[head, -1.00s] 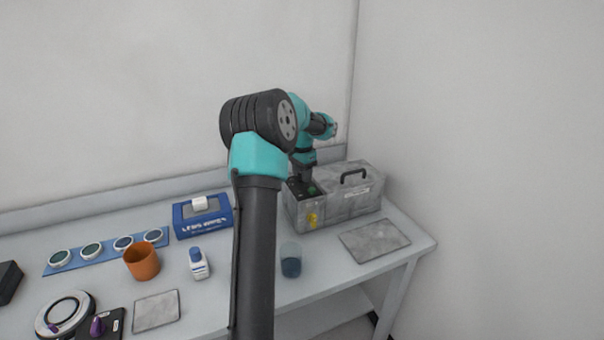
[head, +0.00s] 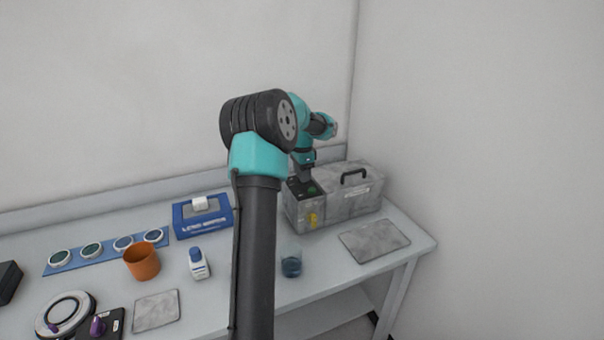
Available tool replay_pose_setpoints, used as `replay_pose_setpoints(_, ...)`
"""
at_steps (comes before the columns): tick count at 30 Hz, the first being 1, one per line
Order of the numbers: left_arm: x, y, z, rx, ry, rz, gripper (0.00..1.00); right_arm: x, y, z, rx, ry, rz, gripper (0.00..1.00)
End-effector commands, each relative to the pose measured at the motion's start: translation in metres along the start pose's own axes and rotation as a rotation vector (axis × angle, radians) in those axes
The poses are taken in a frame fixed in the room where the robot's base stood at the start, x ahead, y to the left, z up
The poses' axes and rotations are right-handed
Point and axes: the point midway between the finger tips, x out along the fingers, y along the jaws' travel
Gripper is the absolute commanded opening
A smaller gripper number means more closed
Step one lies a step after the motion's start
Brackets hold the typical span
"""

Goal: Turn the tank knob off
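The tank is a grey mottled box (head: 345,208) at the back right of the bench, with a black handle on its lid. A dark panel (head: 297,192) is on its left top end, with a small green spot (head: 312,189) on it. A yellow fitting (head: 312,218) is on its front. My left gripper (head: 304,178) points down at the dark panel, at or just above it. The gripper is small and dark here, and its finger gap does not show. Whatever lies under its tips, possibly a knob, is hidden. My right gripper is not in view.
A blue box (head: 203,225) of lens wipes, a white bottle (head: 198,264), an orange cup (head: 141,262) and a glass beaker (head: 291,262) stand left of and before the tank. A grey mat (head: 374,241) lies empty at the right. My arm hides the bench middle.

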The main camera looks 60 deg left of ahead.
Motion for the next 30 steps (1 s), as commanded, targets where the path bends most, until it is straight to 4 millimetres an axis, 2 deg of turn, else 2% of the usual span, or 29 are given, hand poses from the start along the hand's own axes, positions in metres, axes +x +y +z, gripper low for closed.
replay_pose_setpoints(1,-0.001,0.000,0.000,0.001,0.000,-0.001,0.47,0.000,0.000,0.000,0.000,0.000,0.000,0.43)
replay_pose_setpoints(8,0.000,0.000,0.000,0.000,0.000,-0.001,0.68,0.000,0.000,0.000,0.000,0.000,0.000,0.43)
replay_pose_setpoints(19,-0.006,0.000,0.000,-0.001,0.001,-0.002,0.68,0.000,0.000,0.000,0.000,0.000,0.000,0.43)
replay_pose_setpoints(23,-0.019,-0.001,0.000,-0.001,0.002,-0.003,0.68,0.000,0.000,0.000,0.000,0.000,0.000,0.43)
replay_pose_setpoints(30,-0.062,0.000,-0.001,0.000,0.004,-0.003,0.68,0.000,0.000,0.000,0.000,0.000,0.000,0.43)
